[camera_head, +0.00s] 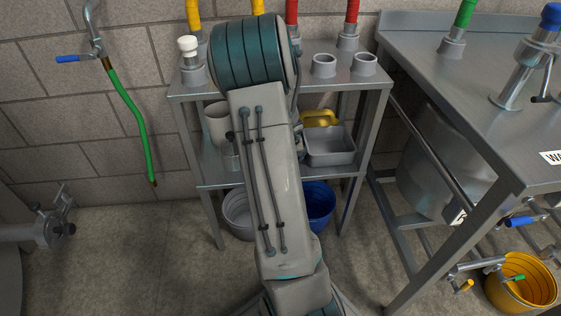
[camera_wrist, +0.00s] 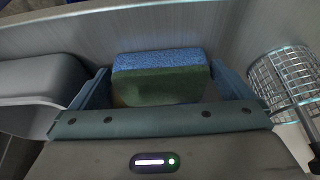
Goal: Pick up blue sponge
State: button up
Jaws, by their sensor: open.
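The blue sponge (camera_wrist: 160,61) lies at the centre of the wrist view, with a blue top layer and a dark green lower layer facing me. My gripper (camera_wrist: 160,70) is open, with one finger left of the sponge and one right of it. A small gap shows at the right finger; at the left I cannot tell whether it touches. The sponge's lower edge is hidden behind the gripper body. In the head view my arm covers the middle of the shelf unit, and neither the sponge nor my fingers can be made out.
In the wrist view a grey bin (camera_wrist: 40,80) is close on the left and a wire basket (camera_wrist: 285,75) on the right. The metal shelf unit (camera_head: 205,168) holds a grey tray (camera_head: 330,148).

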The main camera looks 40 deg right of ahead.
jog(key=c, duration=0.8)
jog(key=shift+r, duration=0.15)
